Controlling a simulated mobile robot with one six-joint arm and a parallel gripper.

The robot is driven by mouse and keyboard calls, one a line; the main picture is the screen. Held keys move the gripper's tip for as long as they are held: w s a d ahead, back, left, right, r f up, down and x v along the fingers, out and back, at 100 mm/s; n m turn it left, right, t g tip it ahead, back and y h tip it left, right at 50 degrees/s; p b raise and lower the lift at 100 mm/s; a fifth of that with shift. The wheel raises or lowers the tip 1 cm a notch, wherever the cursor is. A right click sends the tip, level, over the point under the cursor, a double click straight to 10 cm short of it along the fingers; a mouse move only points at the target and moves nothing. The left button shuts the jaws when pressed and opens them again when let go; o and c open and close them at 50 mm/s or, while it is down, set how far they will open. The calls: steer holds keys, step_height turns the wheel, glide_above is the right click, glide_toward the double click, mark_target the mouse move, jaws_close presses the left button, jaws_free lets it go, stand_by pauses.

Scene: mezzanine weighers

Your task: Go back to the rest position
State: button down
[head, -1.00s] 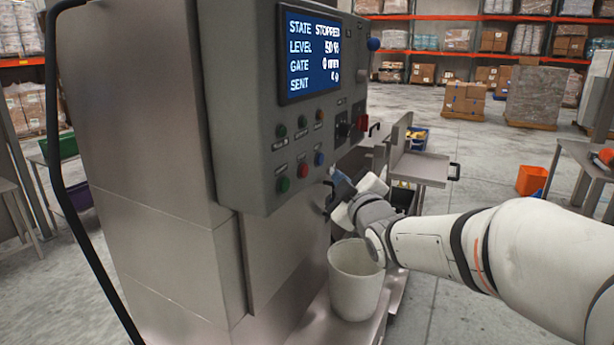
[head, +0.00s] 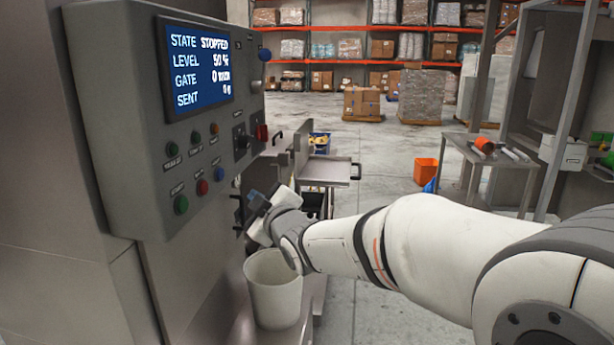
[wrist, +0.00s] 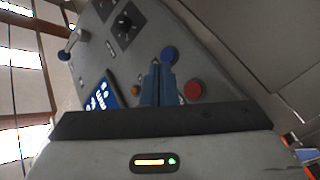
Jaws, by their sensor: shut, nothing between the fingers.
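My gripper (wrist: 157,68) is shut and empty in the wrist view, its fingertips pointing at the control panel (wrist: 225,80) beside the blue button (wrist: 169,54) and red button (wrist: 193,90). Whether the tips touch the panel I cannot tell. In the head view my gripper (head: 248,198) is small and partly hidden behind my wrist, below and right of the panel's buttons. The panel's screen (head: 198,70) reads STATE STOPPED, LEVEL 50 %, GATE 0 mm; the SENT value is hard to read.
A white bucket (head: 272,300) stands on the steel ledge right below my wrist. A steel cart (head: 325,175) stands behind. An orange bin (head: 426,172) is on the floor and a steel table (head: 478,148) stands at the right.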

steer(key=s+d+f+m+g+h, duration=0.25)
steer(key=d+f+m+h, duration=0.2)
steer(key=d, duration=0.55)
steer(key=s+d+f+m+g+h, duration=0.25)
steer(key=s+d+f+m, duration=0.2)
steer(key=d, duration=0.55)
steer(key=s+d+f+m+g+h, duration=0.1)
steer(key=s+d+f+m+g, duration=0.2)
steer(key=s, duration=0.7)
steer(key=s+d+f+m+g+h, duration=0.2)
steer(key=s+d+f+m+g, duration=0.1)
steer(key=s+d+f, duration=0.3)
steer(key=s+d+m, duration=0.1)
steer(key=s+d, duration=0.1)
steer(key=s, duration=0.2)
steer(key=shift+d+f+g, duration=0.2)
steer(key=shift+f+g, duration=0.1)
steer(key=shift+g, duration=0.1)
